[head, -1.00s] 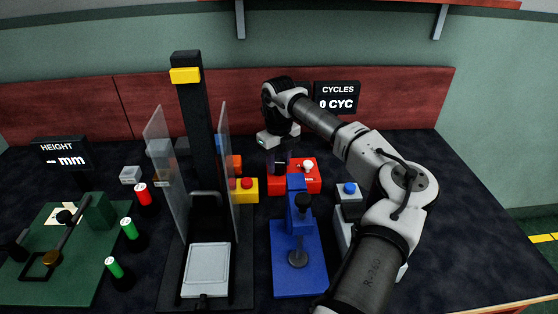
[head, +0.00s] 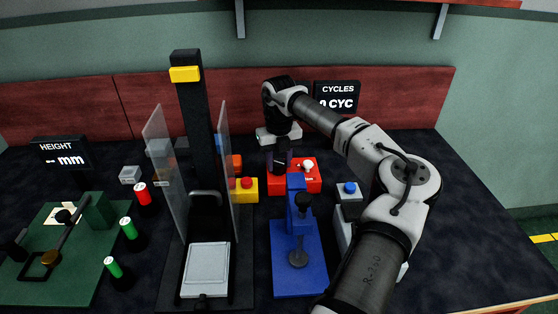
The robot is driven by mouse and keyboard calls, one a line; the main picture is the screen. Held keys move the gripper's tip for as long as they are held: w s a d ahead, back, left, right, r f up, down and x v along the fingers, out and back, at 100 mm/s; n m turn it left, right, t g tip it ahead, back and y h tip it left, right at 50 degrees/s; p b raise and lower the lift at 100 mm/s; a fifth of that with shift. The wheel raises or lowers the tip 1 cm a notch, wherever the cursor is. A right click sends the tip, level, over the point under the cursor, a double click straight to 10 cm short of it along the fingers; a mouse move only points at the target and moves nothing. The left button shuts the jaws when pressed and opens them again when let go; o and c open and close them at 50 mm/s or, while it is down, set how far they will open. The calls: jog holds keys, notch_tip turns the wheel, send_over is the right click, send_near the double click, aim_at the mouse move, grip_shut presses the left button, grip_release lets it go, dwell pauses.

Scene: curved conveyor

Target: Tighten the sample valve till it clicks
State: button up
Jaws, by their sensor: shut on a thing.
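A red block (head: 309,185) sits near the back middle of the table. A dark knob with a light mark, seemingly the sample valve (head: 281,168), stands on its left part. My gripper (head: 280,158) reaches down from above and is shut on this knob. The fingers are dark and small here, so the exact contact is hard to see. A white ball-like knob (head: 308,165) shows on the right part of the red block, apart from my gripper.
A blue press stand (head: 299,260) stands in front of the red block. A tall black stand with clear side shields (head: 222,150) and a yellow button box (head: 246,195) are to the left. A grey box with a blue button (head: 349,192) is beside my arm. The cycles display (head: 337,92) stands behind.

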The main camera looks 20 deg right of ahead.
aim_at(279, 162)
jog(key=o, duration=1)
notch_tip(279, 162, up, 14)
jog(key=b, duration=0.1)
jog(key=shift+f, duration=0.1)
